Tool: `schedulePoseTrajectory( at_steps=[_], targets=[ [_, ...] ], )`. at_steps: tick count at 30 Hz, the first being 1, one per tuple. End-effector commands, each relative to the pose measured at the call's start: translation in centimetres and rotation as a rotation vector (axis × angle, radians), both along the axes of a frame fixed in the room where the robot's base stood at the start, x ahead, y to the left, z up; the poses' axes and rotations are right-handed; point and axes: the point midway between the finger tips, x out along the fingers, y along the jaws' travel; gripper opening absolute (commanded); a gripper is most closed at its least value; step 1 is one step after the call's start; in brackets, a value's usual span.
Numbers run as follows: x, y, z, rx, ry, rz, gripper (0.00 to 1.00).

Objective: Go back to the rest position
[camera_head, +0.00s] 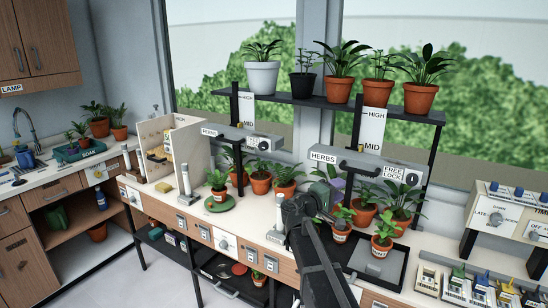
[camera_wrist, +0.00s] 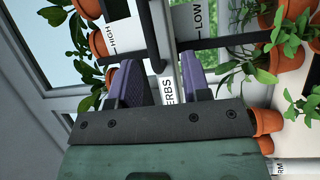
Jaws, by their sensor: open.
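My gripper (camera_head: 334,183) is raised over the middle of the bench in the head view, just below the HERBS shelf unit (camera_head: 352,160). In the wrist view its two purple-padded fingers (camera_wrist: 164,78) stand apart with nothing between them. The HERBS label (camera_wrist: 169,90) shows behind the gap. The wrist picture is turned on its side. In the head view my dark arm partly hides the gripper.
Potted plants (camera_head: 341,223) stand close right of my gripper, some by a black tray (camera_head: 362,266). A high shelf (camera_head: 300,101) carries several pots. A control box (camera_head: 497,213) stands at right.

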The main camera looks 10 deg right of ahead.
Motion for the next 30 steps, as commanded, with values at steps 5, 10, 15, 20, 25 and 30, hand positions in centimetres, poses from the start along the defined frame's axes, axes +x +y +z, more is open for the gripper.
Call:
schedulePoseTrajectory(
  at_steps=[5, 10, 15, 20, 25, 30],
  targets=[
    [-8.1, 0.1, -8.3, 0.496, 0.088, -0.148, 0.44],
    [-19.3, 6.8, -16.8, 1.147, 0.285, -0.259, 0.44],
    [-26.5, 13.4, -18.9, 1.559, 0.433, -0.271, 0.44],
    [-28.0, 14.1, -18.9, 1.620, 0.440, -0.267, 0.44],
    [-27.8, 14.1, -18.9, 1.617, 0.438, -0.267, 0.44],
    [-27.7, 14.1, -18.9, 1.616, 0.438, -0.266, 0.44]
  ],
)
